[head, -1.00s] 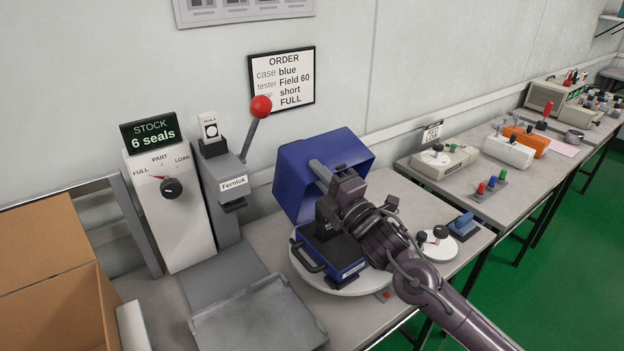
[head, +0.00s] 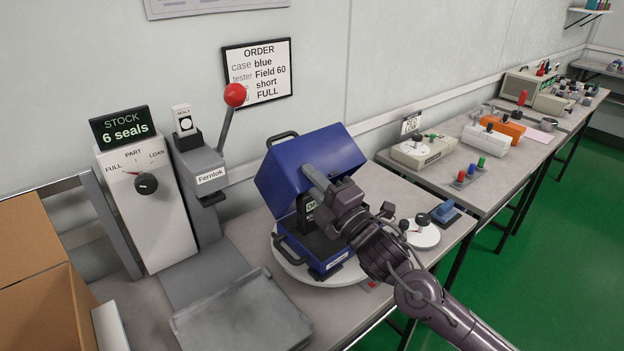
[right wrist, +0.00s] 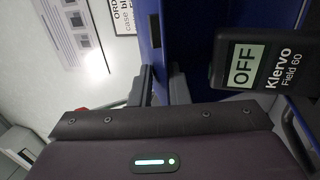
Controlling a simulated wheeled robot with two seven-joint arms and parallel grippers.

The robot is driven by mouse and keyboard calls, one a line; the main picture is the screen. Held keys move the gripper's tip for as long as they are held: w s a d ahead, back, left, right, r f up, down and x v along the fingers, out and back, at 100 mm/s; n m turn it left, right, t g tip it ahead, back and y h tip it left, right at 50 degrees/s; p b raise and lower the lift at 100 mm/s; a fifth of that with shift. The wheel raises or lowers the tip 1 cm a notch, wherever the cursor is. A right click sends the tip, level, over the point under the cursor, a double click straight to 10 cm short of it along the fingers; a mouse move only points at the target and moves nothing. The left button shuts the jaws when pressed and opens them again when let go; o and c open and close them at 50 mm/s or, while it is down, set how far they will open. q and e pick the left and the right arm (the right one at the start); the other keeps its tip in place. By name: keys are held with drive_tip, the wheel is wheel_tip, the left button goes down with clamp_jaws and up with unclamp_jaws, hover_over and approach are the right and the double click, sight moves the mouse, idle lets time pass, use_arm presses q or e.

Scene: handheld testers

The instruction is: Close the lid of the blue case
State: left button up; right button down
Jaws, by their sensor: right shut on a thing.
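The blue case (head: 322,268) stands on a round white turntable (head: 283,262) on the bench. Its deep lid (head: 305,165) is partly open, tilted forward over the base, with a black handle (head: 283,138) behind. My right gripper (head: 312,176) is shut on the lid's rim. In the right wrist view the fingers (right wrist: 160,85) pinch the edge of the blue lid (right wrist: 150,32). A dark tester (head: 305,208) is in the case; in the right wrist view the tester (right wrist: 265,62) reads OFF and Klervo Field 60. My arm hides part of the case. My left gripper is not in view.
A press with a red knob (head: 234,95) and a dial panel (head: 147,210) stand left of the case. A grey tray (head: 242,318) lies in front. A cardboard box (head: 40,270) is at far left. A small white disc (head: 420,236) and a blue block (head: 445,212) are to the right.

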drive_tip(key=c, duration=1.6)
unclamp_jaws()
drive_tip(key=shift+a+f, duration=0.1)
drive_tip(key=shift+f, duration=0.55)
drive_tip(key=shift+c, duration=0.2)
drive_tip(key=shift+r, duration=0.1)
drive_tip(key=shift+r, duration=0.1)
